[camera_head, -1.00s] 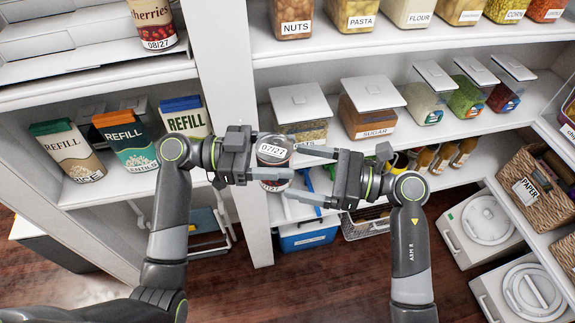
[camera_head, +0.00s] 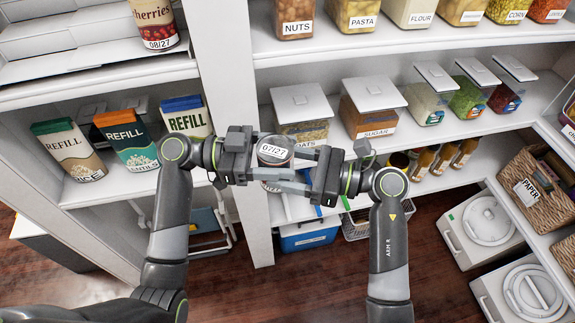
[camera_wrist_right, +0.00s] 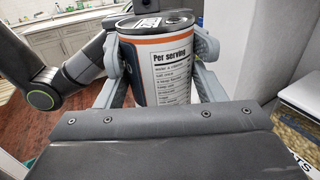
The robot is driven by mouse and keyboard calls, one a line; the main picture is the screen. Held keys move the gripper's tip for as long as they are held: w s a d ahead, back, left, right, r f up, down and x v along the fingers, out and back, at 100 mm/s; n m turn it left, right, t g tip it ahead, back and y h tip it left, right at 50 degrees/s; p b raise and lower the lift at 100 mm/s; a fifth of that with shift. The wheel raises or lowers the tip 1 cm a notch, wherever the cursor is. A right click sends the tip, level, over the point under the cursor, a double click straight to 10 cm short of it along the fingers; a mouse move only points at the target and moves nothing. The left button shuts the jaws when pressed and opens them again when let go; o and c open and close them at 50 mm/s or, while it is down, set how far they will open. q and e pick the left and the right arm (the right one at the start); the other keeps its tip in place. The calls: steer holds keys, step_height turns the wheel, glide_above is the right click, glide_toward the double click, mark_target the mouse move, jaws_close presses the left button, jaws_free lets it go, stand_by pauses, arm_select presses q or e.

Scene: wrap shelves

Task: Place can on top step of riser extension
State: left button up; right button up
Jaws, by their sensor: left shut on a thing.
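The can (camera_head: 272,151) has a dark lid and a "07/27" label. My left gripper (camera_head: 258,160) is shut on it from the left and holds it in the air in front of the shelves. My right gripper (camera_head: 286,168) is open, with its fingers on either side of the can from the right. In the right wrist view the can (camera_wrist_right: 160,65) stands upright between those fingers, and its "Per serving" panel shows. The white stepped riser (camera_head: 60,45) is on the upper left shelf. A cherries can (camera_head: 153,22) stands at its right end.
A white upright panel (camera_head: 222,50) divides the left and right shelves. Refill boxes (camera_head: 130,139) stand on the shelf below the riser. Oats (camera_head: 302,112) and sugar (camera_head: 368,107) containers sit behind my grippers. A blue bin (camera_head: 308,234) is low down.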

steer(key=shift+c, duration=1.1)
arm_select(q)
steer(key=o, duration=1.3)
arm_select(e)
steer(key=shift+c, duration=1)
